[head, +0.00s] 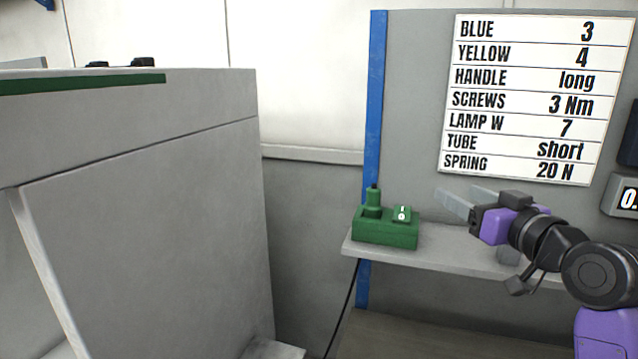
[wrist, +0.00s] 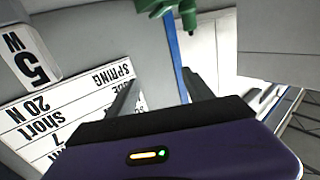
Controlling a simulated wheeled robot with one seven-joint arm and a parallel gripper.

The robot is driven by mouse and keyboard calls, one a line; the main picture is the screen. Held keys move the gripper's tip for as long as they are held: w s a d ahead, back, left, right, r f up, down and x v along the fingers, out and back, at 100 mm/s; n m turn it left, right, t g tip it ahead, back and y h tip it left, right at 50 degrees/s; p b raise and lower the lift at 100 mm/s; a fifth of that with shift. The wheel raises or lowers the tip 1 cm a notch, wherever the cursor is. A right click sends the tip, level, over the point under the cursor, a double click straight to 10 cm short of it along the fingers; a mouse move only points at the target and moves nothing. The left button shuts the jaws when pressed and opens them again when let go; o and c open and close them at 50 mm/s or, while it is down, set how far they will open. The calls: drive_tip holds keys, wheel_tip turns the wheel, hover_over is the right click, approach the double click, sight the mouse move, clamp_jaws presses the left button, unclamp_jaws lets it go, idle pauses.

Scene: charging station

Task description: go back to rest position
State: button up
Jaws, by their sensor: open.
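My gripper (head: 456,192) is at the right in the head view, above a grey shelf (head: 437,243), with its two long grey fingers pointing left. The fingers are apart, with nothing seen between them. In the wrist view the gripper (wrist: 162,78) also shows spread, empty fingers. A green charging box (head: 386,232) sits on the shelf's left end, left of and below the fingertips. A green plug-like piece (head: 373,203) stands upright on it, beside a small switch (head: 402,214). Part of a green thing (wrist: 172,9) shows at the top of the wrist view.
A white label sheet (head: 535,95) is on the grey panel behind my gripper. A display (head: 627,199) is at the right edge, partly cut off. A blue post (head: 374,110) rises behind the box. A large grey cabinet (head: 150,220) fills the left. A black cable (head: 345,305) hangs below the shelf.

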drive_tip(key=s+f+m+t+h, duration=0.3)
drive_tip(key=s+f+m+h, duration=0.35)
drive_tip(key=s+f, duration=1.05)
drive_tip(key=s+a+f+n+g, duration=0.1)
drive_tip(key=s+f, duration=0.3)
drive_tip(key=s, duration=0.7)
drive_tip(key=s+a+f+n+g+y, duration=0.1)
drive_tip(key=s+a+f+g, duration=0.1)
drive_tip(key=s, duration=1)
drive_tip(key=s+a+f+n+g+y, duration=0.1)
drive_tip(key=s+a+f+n+g, duration=0.1)
drive_tip(key=s+f, duration=0.5)
drive_tip(key=s+a, duration=0.1)
drive_tip(key=s, duration=0.4)
drive_tip(key=shift+s+a, duration=0.15)
